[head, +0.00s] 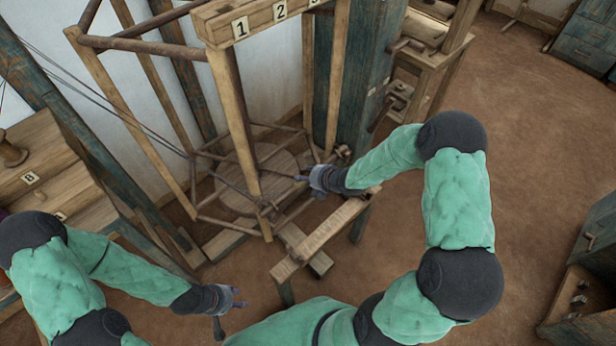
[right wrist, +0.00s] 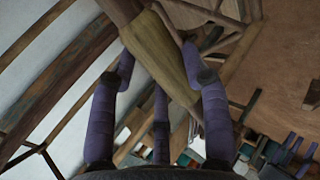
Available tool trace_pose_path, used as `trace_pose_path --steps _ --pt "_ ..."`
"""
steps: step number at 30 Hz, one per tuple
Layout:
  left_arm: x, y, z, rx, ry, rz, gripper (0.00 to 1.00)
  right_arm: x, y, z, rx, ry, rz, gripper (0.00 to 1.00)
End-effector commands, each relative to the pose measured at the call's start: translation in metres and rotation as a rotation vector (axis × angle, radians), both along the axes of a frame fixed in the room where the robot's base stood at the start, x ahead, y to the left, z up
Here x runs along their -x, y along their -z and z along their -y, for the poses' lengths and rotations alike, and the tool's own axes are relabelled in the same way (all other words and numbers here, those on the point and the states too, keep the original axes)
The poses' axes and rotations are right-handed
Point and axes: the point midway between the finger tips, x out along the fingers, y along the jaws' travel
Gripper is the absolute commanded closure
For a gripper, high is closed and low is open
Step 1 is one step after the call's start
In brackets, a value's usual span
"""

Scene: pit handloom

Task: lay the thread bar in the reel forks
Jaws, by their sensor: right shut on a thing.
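The wooden reel frame (head: 243,125) stands at the centre left in the head view, with thin dark threads (head: 100,100) running to it from upper left. My right gripper (head: 300,178) is at its lower right side. In the right wrist view, its purple fingers (right wrist: 163,85) are around a pale wooden bar (right wrist: 160,45) with a darker upper part. I cannot tell whether this is the thread bar or part of the reel. My left gripper (head: 238,298) is low in front, empty, with its fingers apart. I cannot make out the reel forks clearly.
A low wooden bench (head: 325,235) stands just below my right gripper. A blue-green post (head: 360,80) rises behind it. A wooden table (head: 30,165) is at the left, and a cabinet (head: 590,250) at the right edge. The brown floor on the right is mostly clear.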

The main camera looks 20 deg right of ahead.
Motion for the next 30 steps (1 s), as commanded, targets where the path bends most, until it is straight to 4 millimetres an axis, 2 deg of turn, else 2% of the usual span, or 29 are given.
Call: trace_pose_path --steps 9,10,12,23,30 --pt "0.000 0.000 0.000 0.000 0.000 0.000 0.60 -0.001 0.000 0.000 0.000 0.001 0.002 0.95" --pt "0.000 0.000 0.000 0.000 0.000 0.000 0.60 -0.001 0.000 0.000 0.000 0.001 0.002 0.44" --pt "0.000 0.000 0.000 0.000 0.000 0.000 0.60 -0.001 0.000 0.000 0.000 0.001 0.001 0.25" --pt "0.000 0.000 0.000 0.000 0.000 0.000 0.60 0.001 0.000 0.000 0.000 0.000 -0.001 0.25" --pt "0.000 0.000 0.000 0.000 0.000 0.000 0.60 0.017 -0.018 0.007 0.001 0.003 0.001 0.25"
